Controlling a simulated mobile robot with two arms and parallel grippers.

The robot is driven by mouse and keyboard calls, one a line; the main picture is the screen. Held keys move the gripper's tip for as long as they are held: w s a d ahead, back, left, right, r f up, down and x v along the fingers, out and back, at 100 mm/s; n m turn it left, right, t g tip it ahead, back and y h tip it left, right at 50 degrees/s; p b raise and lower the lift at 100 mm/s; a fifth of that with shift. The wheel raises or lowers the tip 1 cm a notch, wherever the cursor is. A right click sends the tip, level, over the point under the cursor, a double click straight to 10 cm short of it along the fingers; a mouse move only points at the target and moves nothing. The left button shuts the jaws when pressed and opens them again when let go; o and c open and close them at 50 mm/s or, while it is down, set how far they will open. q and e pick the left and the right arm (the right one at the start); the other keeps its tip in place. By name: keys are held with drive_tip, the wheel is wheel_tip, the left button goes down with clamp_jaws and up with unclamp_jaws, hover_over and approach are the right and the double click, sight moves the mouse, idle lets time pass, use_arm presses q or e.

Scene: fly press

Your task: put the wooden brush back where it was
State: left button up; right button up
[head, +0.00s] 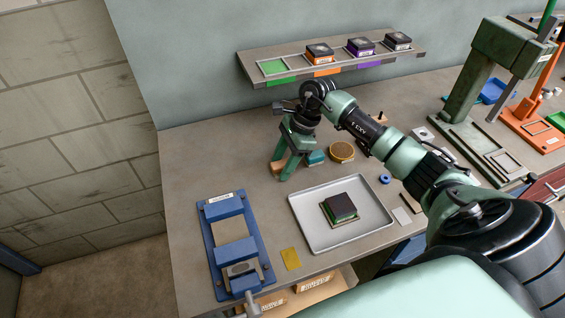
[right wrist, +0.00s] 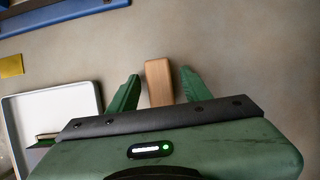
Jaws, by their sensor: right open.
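The wooden brush (right wrist: 159,82) shows in the right wrist view as a plain, light-brown block between my two green fingers, with a gap on each side. In the head view a small part of the brush (head: 277,167) shows beside the fingers, low at the bench top; the rest is hidden behind them. My right gripper (head: 285,176) is open, pointing down around the brush. The right gripper's fingers (right wrist: 160,74) also show in the wrist view. I cannot tell whether the brush has bristles. My left gripper is not in view.
A grey tray (head: 306,215) holding a dark block (head: 341,207) is in front of the gripper. A blue fixture (head: 232,232) and yellow card (head: 290,259) lie left. A teal item (head: 316,158) and round brown tin (head: 341,152) stand close right. A shelf (head: 330,66) is behind.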

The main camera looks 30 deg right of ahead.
drive_tip(key=shift+r, duration=0.25)
drive_tip(key=b+v, duration=0.2)
drive_tip(key=v, duration=0.9)
drive_tip(key=shift+d+r+b, duration=0.2)
drive_tip(key=shift+r+b, duration=0.1)
drive_tip(key=shift+b, duration=0.1)
drive_tip(key=shift+s, duration=0.1)
